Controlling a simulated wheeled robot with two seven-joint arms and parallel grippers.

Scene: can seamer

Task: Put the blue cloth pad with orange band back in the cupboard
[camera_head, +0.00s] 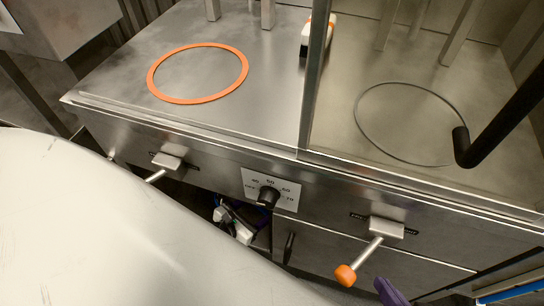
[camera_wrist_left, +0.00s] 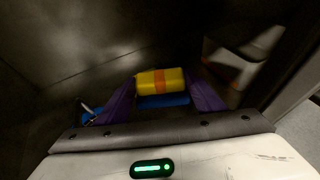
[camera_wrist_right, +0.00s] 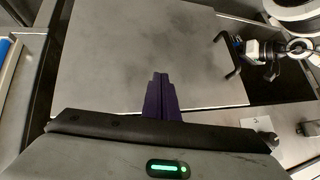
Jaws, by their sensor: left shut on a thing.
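In the left wrist view the purple fingers of my left gripper (camera_wrist_left: 161,80) close on both sides of a pad (camera_wrist_left: 160,77) inside a dark space. The pad shows a yellow face with an orange band across it. A blue part (camera_wrist_left: 163,101) lies against its near side; I cannot tell whether both are one piece.
The steel counter carries an orange ring (camera_head: 152,78), a thin dark ring (camera_head: 357,110) and a white-and-orange item (camera_head: 318,36). A dial (camera_head: 269,196) and a lever with an orange knob (camera_head: 345,275) stick out in front. A black bar (camera_head: 462,148) overhangs the right.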

